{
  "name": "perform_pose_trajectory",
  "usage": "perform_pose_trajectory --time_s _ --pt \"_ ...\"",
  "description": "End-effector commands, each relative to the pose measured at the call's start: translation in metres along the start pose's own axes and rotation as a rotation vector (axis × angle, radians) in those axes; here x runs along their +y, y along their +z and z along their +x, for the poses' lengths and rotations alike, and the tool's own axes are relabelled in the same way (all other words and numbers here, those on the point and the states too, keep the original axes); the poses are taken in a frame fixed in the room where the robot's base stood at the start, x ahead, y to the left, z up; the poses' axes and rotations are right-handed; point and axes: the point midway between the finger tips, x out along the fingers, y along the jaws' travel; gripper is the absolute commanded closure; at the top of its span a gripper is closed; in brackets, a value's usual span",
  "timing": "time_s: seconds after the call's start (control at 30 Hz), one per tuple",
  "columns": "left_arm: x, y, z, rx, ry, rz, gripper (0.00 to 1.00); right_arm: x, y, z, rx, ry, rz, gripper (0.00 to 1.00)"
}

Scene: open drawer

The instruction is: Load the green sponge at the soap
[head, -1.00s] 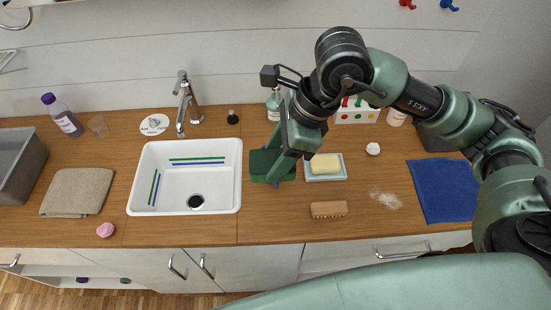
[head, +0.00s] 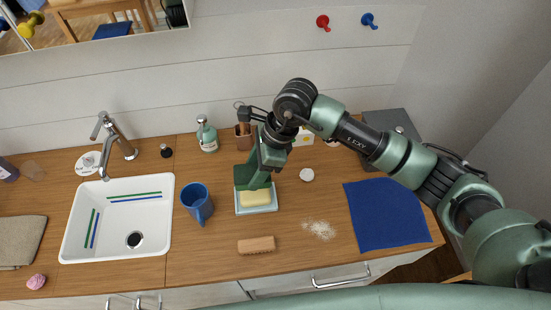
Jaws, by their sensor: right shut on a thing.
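The dark green sponge (head: 242,177) is in my right gripper (head: 261,173), which is shut on it and hides part of it. In the head view it overlaps the back of the pale blue dish (head: 258,210). The yellow soap (head: 256,199) lies in that dish, just in front of the sponge. I cannot tell whether the sponge touches the soap or the dish, or hangs above them. My left gripper is out of view.
A blue mug (head: 196,201) stands left of the dish. A wooden brush (head: 256,245) and white powder (head: 319,230) lie in front. A white round thing (head: 307,175) and a blue cloth (head: 387,215) are to the right. A white sink (head: 117,225) is at left.

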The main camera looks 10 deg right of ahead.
Motion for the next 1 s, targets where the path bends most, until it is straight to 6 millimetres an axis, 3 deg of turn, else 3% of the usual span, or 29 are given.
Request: perform_pose_trajectory --time_s 0.13,0.3,0.43,0.6,0.8,1.0 --pt "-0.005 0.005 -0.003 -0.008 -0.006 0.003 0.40 -0.001 0.005 0.012 0.005 0.008 -0.025 0.81" --pt "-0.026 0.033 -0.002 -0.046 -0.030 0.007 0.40 -0.001 0.003 0.020 0.006 0.008 -0.027 0.81" --pt "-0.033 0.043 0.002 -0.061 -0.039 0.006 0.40 -0.001 -0.002 0.029 0.007 0.009 -0.025 0.81" --pt "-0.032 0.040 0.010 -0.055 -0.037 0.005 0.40 -0.001 -0.009 0.045 0.006 0.009 -0.025 0.81" --pt "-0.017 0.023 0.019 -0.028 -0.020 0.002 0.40 -0.002 -0.016 0.063 0.006 0.007 -0.024 0.81" --pt "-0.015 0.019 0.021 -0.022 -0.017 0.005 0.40 -0.001 -0.018 0.068 0.006 0.007 -0.026 0.81"
